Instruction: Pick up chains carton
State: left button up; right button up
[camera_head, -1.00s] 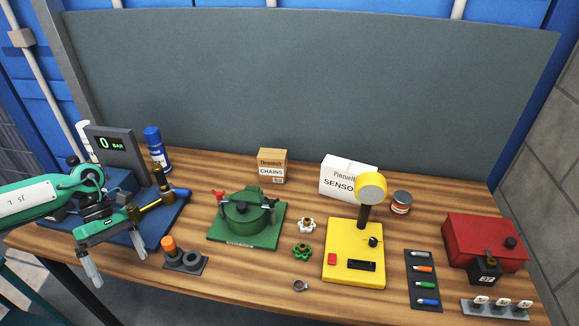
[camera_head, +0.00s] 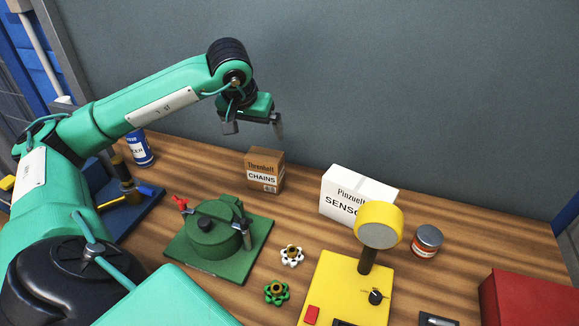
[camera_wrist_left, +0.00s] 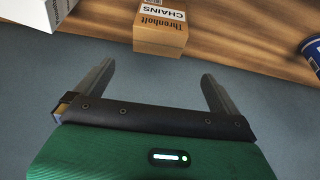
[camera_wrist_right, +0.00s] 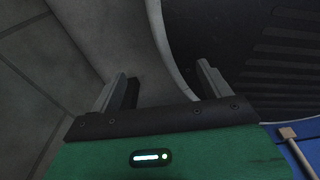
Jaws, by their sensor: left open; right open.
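The chains carton (camera_head: 265,171) is a small brown box with a white "CHAINS" label, standing upright on the wooden bench near its back edge. It also shows upside down at the top of the left wrist view (camera_wrist_left: 160,29). My left gripper (camera_head: 254,130) is open and empty, raised above and behind the carton, in front of the grey back panel. In the left wrist view the open fingers (camera_wrist_left: 158,82) point towards the carton with a gap between. My right gripper (camera_wrist_right: 165,80) is open and empty, away from the bench, and does not show in the head view.
The white sensor box (camera_head: 354,195) stands right of the carton. A green round device (camera_head: 212,238) sits in front, with white (camera_head: 292,255) and green (camera_head: 277,292) knobs beside it. A blue can (camera_head: 139,148) is at left, and a yellow stand (camera_head: 345,285) at front right.

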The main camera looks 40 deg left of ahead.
aim_at(264, 155)
pick_arm(q)
jog(key=p+x, duration=0.1)
jog(key=x, duration=0.6)
jog(key=shift+f, duration=0.5)
jog(key=shift+w+f+p, duration=0.15)
jog(key=shift+f+p, duration=0.2)
jog(key=shift+p, duration=0.1)
jog(key=p+x, duration=0.1)
jog(key=x, duration=0.2)
jog(key=shift+w+d+f, duration=0.1)
jog(key=shift+w+f, duration=0.05)
jog(key=shift+f, duration=0.45)
jog(key=c, duration=1.3)
jog(key=shift+o, duration=0.2)
pick_arm(e)
jog(key=s+r, duration=0.2)
jog(key=s, duration=0.1)
jog(key=shift+s+r, duration=0.2)
jog(key=shift+r, duration=0.05)
